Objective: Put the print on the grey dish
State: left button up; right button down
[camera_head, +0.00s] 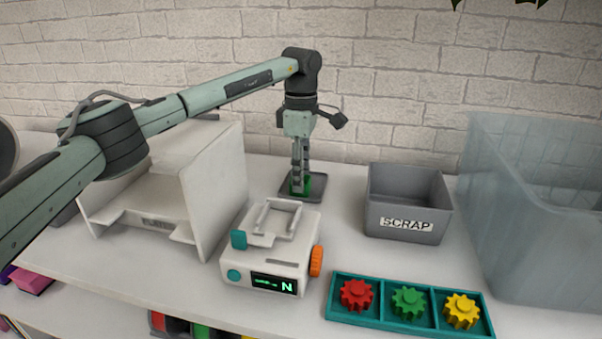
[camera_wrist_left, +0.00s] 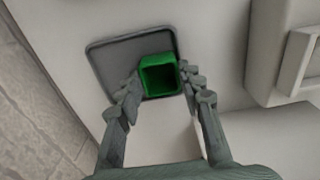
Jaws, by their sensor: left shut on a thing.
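The print is a small green open-topped square piece (camera_head: 306,185). It also shows in the left wrist view (camera_wrist_left: 158,78). My left gripper (camera_head: 300,188) points straight down and is shut on the print, one finger on either side. The grey dish (camera_head: 319,182) is a flat, dark square tray with a low rim behind the small printer; in the left wrist view its bare surface (camera_wrist_left: 112,62) shows beside the print. The print is over the dish, toward one edge. I cannot tell whether it touches the dish's floor. My right gripper is not in view.
A white printer with a screen (camera_head: 270,262) stands just in front of the dish. A white open-sided enclosure (camera_head: 215,185) is at the left. A grey SCRAP bin (camera_head: 408,205), a translucent tub (camera_head: 535,220) and a teal tray of gears (camera_head: 408,324) are at the right.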

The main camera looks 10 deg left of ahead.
pick_arm(q)
jog(key=shift+f, duration=0.15)
jog(key=o, duration=0.8)
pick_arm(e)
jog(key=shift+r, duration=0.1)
pick_arm(q)
jog(key=shift+r, duration=0.35)
notch_tip(320, 180, up, 12)
jog(key=shift+f+b, duration=0.2)
jog(key=shift+b, duration=0.15)
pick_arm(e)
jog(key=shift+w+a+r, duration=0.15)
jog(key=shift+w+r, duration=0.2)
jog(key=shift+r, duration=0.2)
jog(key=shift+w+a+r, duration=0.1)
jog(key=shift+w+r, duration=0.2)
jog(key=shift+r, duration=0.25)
